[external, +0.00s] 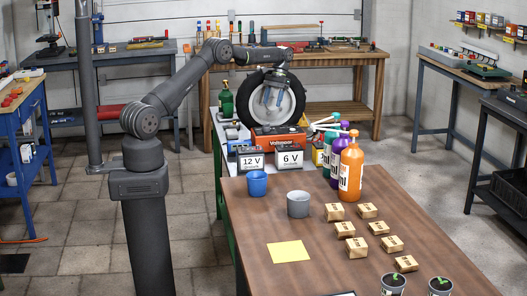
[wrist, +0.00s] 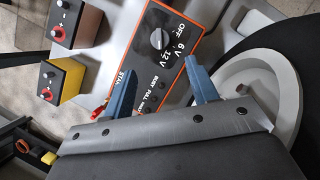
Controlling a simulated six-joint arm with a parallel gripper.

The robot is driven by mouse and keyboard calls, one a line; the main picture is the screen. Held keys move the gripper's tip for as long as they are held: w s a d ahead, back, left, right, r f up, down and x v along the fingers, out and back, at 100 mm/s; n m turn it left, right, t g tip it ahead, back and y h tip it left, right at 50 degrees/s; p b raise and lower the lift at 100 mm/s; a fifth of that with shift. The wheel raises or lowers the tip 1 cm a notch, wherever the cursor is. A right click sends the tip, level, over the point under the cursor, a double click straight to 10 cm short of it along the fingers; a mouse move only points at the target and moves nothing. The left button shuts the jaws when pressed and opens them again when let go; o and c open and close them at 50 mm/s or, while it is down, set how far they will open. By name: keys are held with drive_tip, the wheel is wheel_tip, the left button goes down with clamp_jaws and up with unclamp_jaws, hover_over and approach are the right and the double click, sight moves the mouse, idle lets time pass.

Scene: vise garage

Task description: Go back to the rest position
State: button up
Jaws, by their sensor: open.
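My gripper (external: 272,97) hangs in front of the black-rimmed wheel (external: 292,98) at the back end of the table, with its fingers pointing down. In the wrist view my gripper (wrist: 162,85) shows two blue fingers spread apart with nothing between them. Below the fingers is the orange charger box (wrist: 165,65) with a dial, which also shows in the external view (external: 278,138). The wheel's pale hub (wrist: 262,90) lies close to the right finger. I cannot tell whether they touch.
Two batteries, marked 12 V (external: 251,162) and 6 V (external: 290,160), stand before the charger. A blue cup (external: 257,184), a grey cup (external: 298,204), an orange bottle (external: 351,168), several small boxes and a yellow sheet (external: 288,252) are on the brown table (external: 240,222).

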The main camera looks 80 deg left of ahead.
drive_tip(key=shift+w+a+r, duration=0.15)
drive_tip(key=shift+r, duration=0.4)
drive_tip(key=x, duration=1.2)
drive_tip(key=shift+r, duration=0.1)
idle(0.3)
